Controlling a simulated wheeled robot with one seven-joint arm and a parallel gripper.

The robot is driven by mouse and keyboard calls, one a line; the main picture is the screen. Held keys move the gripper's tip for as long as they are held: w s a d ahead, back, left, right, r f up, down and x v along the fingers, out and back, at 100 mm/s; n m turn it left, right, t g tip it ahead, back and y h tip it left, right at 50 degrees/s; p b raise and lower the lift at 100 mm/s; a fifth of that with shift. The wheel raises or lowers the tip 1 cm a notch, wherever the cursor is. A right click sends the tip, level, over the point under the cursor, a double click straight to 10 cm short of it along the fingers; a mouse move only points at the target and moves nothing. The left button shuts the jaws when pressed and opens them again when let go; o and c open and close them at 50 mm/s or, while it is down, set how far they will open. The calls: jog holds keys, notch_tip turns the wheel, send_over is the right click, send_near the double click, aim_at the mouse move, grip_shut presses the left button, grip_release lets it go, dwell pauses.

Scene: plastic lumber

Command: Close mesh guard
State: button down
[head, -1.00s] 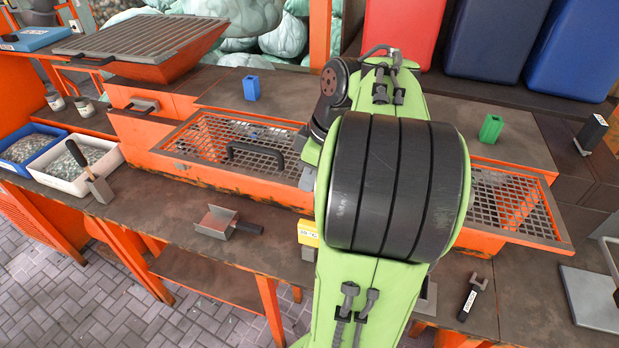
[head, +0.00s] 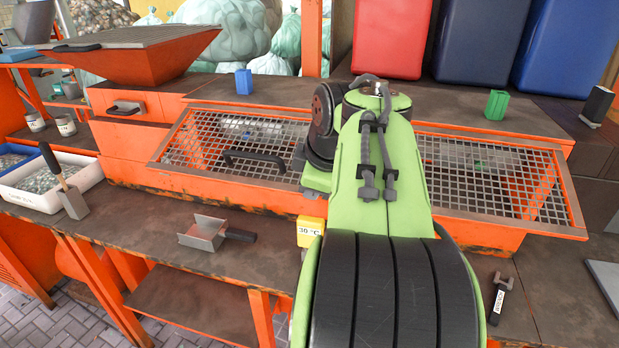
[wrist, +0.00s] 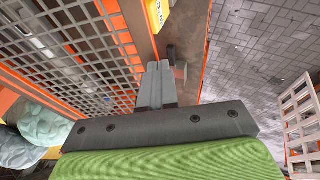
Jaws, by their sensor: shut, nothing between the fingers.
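The mesh guard (head: 480,172) is a grey wire grid with a metal rim. It appears to lie flat over the long orange trough on the bench, with my arm across its middle. Its black handle (head: 255,160) is on the left part, to the left of my wrist. The mesh also fills the left of the wrist view (wrist: 75,50). My gripper (wrist: 157,68) is shut and empty, with its fingers beside the guard's front rim in the wrist view. I cannot tell whether they touch it. In the head view my arm mostly hides the gripper.
A yellow temperature display (head: 311,231) is on the trough's front. Blue (head: 243,82) and green (head: 496,104) blocks stand behind the guard. White bin (head: 50,185) and trowel (head: 66,185) are left.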

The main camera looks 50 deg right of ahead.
jog(key=shift+w+d+f+b, duration=0.35)
jog(key=shift+d+f+b, duration=0.65)
jog(key=shift+f, duration=0.85)
jog(key=shift+w+d+f+b, duration=0.35)
jog(key=shift+d+f+b, duration=0.35)
jog(key=shift+f+b, duration=0.9)
jog(key=shift+w+d+f+b, duration=0.35)
jog(key=shift+d+f+b, duration=0.55)
jog(key=shift+f, duration=1.15)
